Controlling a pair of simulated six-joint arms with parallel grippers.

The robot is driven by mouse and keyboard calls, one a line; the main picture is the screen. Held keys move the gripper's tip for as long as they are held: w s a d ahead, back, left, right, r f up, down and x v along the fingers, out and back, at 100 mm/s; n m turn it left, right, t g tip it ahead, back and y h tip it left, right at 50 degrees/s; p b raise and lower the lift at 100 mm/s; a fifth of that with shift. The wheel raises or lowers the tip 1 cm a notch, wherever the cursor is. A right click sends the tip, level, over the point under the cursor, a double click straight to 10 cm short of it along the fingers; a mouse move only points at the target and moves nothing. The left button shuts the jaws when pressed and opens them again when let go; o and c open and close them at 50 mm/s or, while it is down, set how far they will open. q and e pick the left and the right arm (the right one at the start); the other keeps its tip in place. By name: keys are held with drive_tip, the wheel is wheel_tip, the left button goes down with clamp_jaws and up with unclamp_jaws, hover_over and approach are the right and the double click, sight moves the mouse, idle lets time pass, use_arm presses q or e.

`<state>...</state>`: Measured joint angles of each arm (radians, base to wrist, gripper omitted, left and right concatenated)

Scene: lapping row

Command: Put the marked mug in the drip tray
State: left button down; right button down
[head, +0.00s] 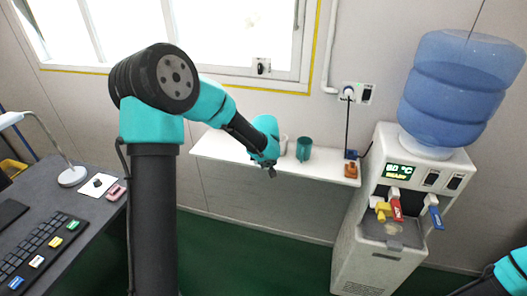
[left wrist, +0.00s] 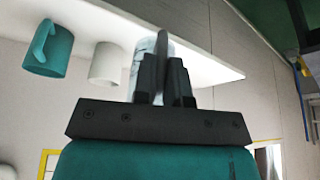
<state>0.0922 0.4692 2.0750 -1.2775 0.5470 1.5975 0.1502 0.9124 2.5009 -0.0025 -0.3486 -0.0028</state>
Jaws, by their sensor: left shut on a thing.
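My left gripper (head: 270,170) is at the front of the wall shelf. In the left wrist view its fingers (left wrist: 166,82) are shut on a pale mug with dark marks (left wrist: 151,47), partly hidden behind them. The mug is at the shelf; I cannot tell whether it still touches it. In the head view my gripper hides this mug. The drip tray (head: 397,241) is on the front of the water dispenser (head: 372,262), under the taps, at the right. My right arm shows only at the lower right corner, its gripper out of view.
A teal mug (head: 304,149) and a plain white mug (left wrist: 107,63) stand on the shelf (head: 325,167), beside the held mug. A small orange-brown thing (head: 351,170) is at the shelf's right end. Coloured taps (head: 396,208) overhang the tray. A desk with a keyboard (head: 38,258) is at left.

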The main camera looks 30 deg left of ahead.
use_arm(q)
drive_tip(key=w+a+f, duration=0.1)
drive_tip(key=w+a, duration=0.4)
drive_tip(key=w, duration=0.4)
drive_tip(key=shift+w+a, duration=0.2)
drive_tip(key=shift+a, duration=0.2)
drive_tip(key=shift+f, duration=1.75)
drive_tip(key=shift+f, duration=0.15)
drive_tip(key=c, duration=1.2)
unclamp_jaws()
drive_tip(key=shift+o, duration=0.2)
drive_tip(key=v, duration=1.2)
